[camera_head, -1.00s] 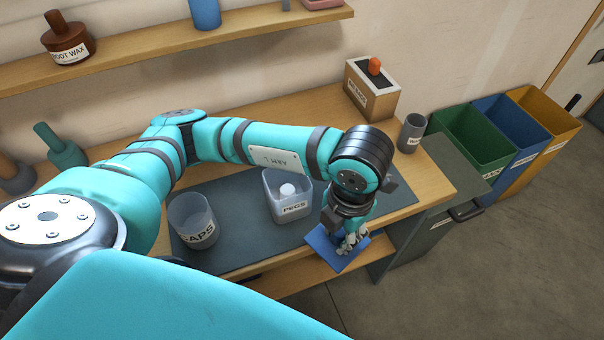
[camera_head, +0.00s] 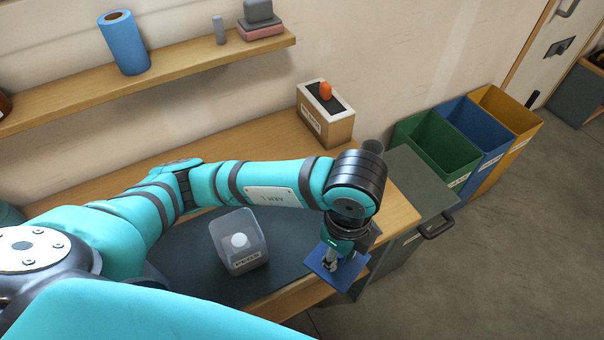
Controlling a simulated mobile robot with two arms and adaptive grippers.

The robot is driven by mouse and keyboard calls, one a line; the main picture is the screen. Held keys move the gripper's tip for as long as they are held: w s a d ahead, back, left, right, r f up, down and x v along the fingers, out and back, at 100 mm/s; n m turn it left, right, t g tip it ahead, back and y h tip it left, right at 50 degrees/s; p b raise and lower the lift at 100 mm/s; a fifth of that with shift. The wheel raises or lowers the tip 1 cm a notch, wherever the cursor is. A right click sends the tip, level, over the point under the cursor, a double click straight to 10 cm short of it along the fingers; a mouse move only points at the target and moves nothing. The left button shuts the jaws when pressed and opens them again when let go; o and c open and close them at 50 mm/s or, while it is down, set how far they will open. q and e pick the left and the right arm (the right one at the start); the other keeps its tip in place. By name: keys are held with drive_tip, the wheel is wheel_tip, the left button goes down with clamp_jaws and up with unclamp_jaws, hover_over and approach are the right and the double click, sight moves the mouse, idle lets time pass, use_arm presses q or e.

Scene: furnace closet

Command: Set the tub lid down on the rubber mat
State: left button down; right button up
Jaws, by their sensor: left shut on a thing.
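The tub lid (camera_head: 322,265) is a flat blue square at the front right of the bench. My left gripper (camera_head: 332,262) is shut on it from above. A clear tub (camera_head: 238,243) with a "PEGS" label stands on the mat to the left of the lid, with a white round thing inside. My arm hides part of the mat. My right gripper is not in view.
A wooden box (camera_head: 327,115) with an orange knob stands at the bench's back right. A grey cabinet (camera_head: 420,185) and green, blue and yellow bins (camera_head: 437,140) stand to the right. A shelf (camera_head: 180,78) runs above.

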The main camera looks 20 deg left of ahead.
use_arm(q)
drive_tip(key=w+a+p, duration=0.1)
drive_tip(key=w+a, duration=0.1)
drive_tip(key=w, duration=0.2)
drive_tip(key=w+a+f+p, duration=0.1)
drive_tip(key=w+a, duration=0.2)
drive_tip(key=w, duration=0.1)
drive_tip(key=w+a+p, duration=0.1)
drive_tip(key=w+a, duration=0.1)
drive_tip(key=w, duration=0.2)
drive_tip(key=shift+w+a+f, duration=0.15)
drive_tip(key=shift+w+a, duration=0.2)
drive_tip(key=shift+a, duration=0.05)
drive_tip(key=shift+w+f, duration=0.1)
drive_tip(key=shift+f, duration=0.15)
wheel_tip(320, 180, down, 3)
drive_tip(key=shift+r+p, duration=0.1)
drive_tip(key=shift+p, duration=0.65)
drive_tip(key=shift+f, duration=0.2)
drive_tip(key=shift+f, duration=0.1)
drive_tip(key=c, duration=1)
unclamp_jaws()
drive_tip(key=shift+c, duration=0.2)
